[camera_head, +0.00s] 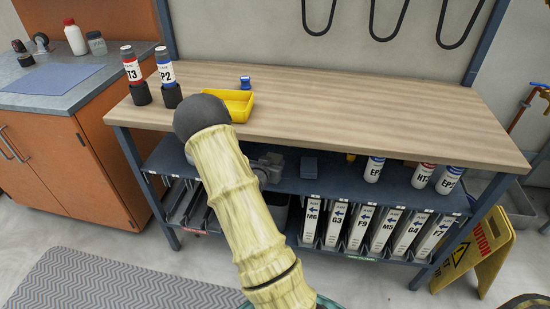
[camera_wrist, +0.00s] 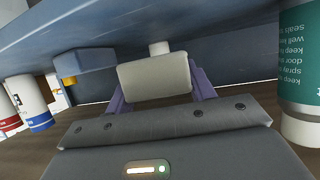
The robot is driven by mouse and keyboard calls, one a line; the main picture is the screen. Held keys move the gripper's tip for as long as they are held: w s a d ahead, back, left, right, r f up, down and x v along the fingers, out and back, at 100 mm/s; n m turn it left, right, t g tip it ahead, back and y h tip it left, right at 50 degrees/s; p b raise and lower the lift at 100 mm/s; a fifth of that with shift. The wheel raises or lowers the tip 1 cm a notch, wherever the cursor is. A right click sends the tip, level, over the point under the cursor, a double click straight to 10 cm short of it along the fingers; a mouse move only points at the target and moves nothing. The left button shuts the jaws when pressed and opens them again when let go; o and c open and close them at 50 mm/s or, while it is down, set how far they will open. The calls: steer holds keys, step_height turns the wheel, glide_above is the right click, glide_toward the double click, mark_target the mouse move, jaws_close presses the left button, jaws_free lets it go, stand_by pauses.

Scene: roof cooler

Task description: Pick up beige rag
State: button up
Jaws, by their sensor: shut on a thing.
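The beige rag (camera_wrist: 153,76) is a pale folded block between the two purple fingers of my gripper (camera_wrist: 155,90) in the wrist view. The fingers are shut on it, one on each side. The rag is close to the dark blue shelf surface; I cannot tell whether it touches it. In the head view my gripper (camera_head: 268,163) is low behind my arm, at the blue shelf under the wooden benchtop. I cannot make out the rag there.
A dark blue block (camera_head: 309,163) sits right of my gripper on the shelf (camera_head: 330,185). Several labelled bottles (camera_head: 374,169) stand farther right. The wooden benchtop (camera_head: 380,115) is close above. In the wrist view a teal bottle (camera_wrist: 298,60) stands close at the right.

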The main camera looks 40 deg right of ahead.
steer(key=s+a, duration=0.7)
steer(key=a, duration=0.4)
steer(key=shift+s+a+p, duration=0.25)
steer(key=shift+a+p, duration=0.1)
